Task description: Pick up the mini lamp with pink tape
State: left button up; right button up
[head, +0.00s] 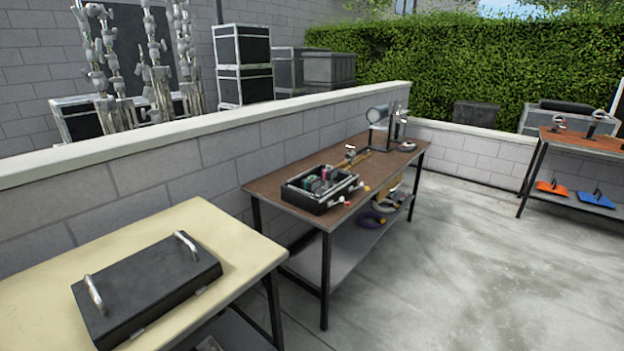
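Neither of my grippers shows in the head view. A lamp-like grey cylinder on a stand (378,114) stands at the far end of the brown wooden table (285,172), beside a darker upright fixture (398,125). I cannot make out pink tape on either one. Two small lamp-like items, one on the left (559,122) and one on the right (598,122), sit on the far right table (575,143). They are too small to tell any tape colour.
An open black case (318,205) with coloured items sits on the wooden table. A closed black case (150,285) lies on the cream table (215,222) at front left. A low block wall (190,160) runs behind both tables. The concrete floor (450,270) at right is clear.

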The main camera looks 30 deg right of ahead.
aim_at(326, 174)
jog(key=z, duration=1.05)
